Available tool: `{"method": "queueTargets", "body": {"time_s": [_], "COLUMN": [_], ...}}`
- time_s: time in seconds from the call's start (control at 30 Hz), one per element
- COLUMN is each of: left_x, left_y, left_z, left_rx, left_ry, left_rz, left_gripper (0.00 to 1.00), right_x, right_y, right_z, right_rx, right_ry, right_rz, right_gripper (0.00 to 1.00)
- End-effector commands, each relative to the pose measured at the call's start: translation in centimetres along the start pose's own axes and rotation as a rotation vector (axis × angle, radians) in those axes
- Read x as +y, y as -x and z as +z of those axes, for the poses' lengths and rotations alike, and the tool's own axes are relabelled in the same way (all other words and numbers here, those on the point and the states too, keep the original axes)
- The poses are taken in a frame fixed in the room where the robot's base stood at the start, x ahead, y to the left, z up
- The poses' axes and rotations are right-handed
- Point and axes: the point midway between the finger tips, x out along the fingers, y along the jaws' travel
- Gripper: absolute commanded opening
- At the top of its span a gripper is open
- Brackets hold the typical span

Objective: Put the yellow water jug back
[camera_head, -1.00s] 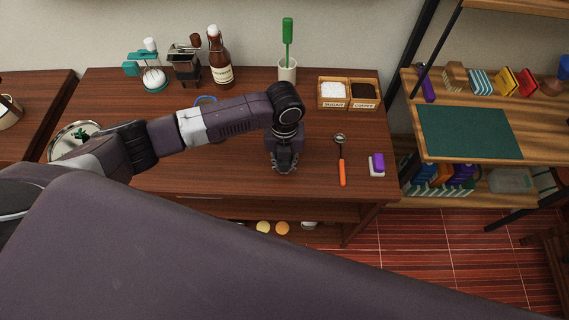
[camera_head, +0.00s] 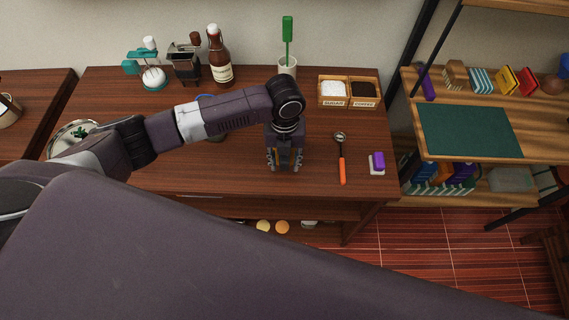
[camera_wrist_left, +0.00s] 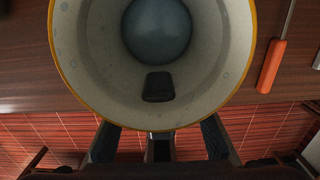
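In the left wrist view, a round vessel with a yellow rim and pale inside (camera_wrist_left: 90,60) fills the upper middle, seen from above. It appears to be the yellow water jug. A blue-grey round area and a small dark block show inside it. My left gripper (camera_head: 284,167) points down over the front middle of the counter, its fingers apart. In the left wrist view the fingers (camera_wrist_left: 160,140) spread below the rim, and their tips are partly hidden by the vessel. I cannot tell whether they touch it. In the head view the jug is not clearly visible behind my gripper. My right gripper is out of view.
An orange-handled spoon (camera_head: 342,170) and a purple-and-white sponge (camera_head: 377,162) lie right of my gripper. Sugar and coffee boxes (camera_head: 348,104), a white cup with a green brush (camera_head: 287,68) and a brown bottle (camera_head: 219,65) stand behind. A shelf (camera_head: 525,145) stands right.

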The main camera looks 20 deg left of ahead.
Motion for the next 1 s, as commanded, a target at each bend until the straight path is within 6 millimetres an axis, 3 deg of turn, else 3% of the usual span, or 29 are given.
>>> {"method": "queueTargets", "body": {"time_s": [0.3, 0.5, 0.7, 1.0], "left_x": [-0.1, 0.0, 0.0, 0.0], "left_y": [6.7, 9.7, 10.7, 10.7], "left_z": [0.1, 0.1, 0.0, 0.0], "left_rx": [-0.005, -0.001, 0.001, 0.001], "left_ry": [-0.002, 0.000, 0.000, 0.000], "left_rz": [-0.002, -0.001, 0.000, 0.000], "left_gripper": [0.35, 0.35, 0.35, 0.35], "right_x": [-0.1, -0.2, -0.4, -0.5], "right_y": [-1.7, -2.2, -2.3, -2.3], "right_z": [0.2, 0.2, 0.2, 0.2], "right_rx": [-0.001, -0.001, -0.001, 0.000], "right_ry": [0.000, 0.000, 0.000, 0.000], "right_rz": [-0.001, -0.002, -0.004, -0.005], "right_gripper": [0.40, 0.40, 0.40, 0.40]}}
